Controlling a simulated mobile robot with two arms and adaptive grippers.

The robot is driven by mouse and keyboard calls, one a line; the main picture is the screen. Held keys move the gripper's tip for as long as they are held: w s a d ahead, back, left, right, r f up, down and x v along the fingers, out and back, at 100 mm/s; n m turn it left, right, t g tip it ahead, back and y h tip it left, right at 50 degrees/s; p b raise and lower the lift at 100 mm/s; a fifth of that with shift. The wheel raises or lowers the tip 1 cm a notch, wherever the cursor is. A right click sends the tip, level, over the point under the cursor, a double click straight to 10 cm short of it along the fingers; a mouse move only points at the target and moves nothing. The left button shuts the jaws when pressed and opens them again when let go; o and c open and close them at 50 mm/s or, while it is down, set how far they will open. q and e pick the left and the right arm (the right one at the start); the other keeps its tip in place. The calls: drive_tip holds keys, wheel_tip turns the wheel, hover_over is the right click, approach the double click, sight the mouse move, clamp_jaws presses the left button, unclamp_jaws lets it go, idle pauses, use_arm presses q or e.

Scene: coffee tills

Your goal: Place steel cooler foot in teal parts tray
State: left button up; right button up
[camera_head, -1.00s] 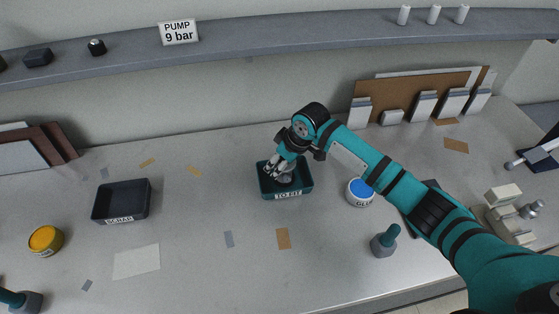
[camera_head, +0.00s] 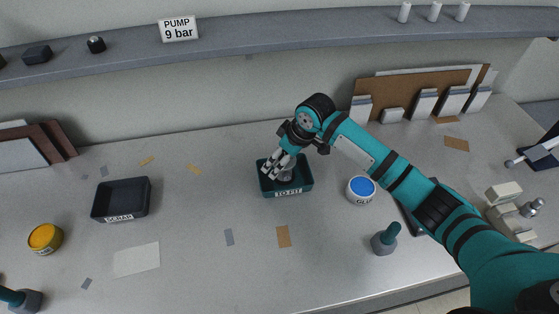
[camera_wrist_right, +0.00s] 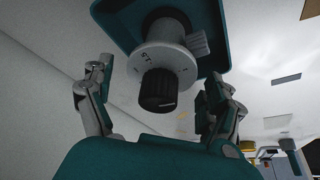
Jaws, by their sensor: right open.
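The teal parts tray (camera_head: 305,184), labelled "TO FIT", sits on the bench at the middle; its inside also shows in the right wrist view (camera_wrist_right: 121,22). A grey round part (camera_head: 286,176) is in it, partly hidden by my fingers. In the right wrist view this part (camera_wrist_right: 158,58) has a numbered pale collar and a black ribbed end; a small grey ribbed piece (camera_wrist_right: 198,43) shows beside it. I cannot tell for sure which is the steel cooler foot. My right gripper (camera_head: 273,168) is open just above the tray, its fingers apart. My left gripper is not in view.
A dark "SCRAP" tray (camera_head: 121,200) and a yellow-orange tin (camera_head: 45,238) are at left. A blue-topped tin (camera_head: 361,190) and a teal-handled tool (camera_head: 384,240) stand right of the tray. Pale blocks (camera_head: 508,211) lie farther right. A shelf (camera_head: 250,50) runs overhead.

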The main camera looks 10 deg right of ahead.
drive_tip(key=b+v, duration=0.1)
drive_tip(key=v, duration=0.9)
drive_tip(key=shift+f, duration=0.1)
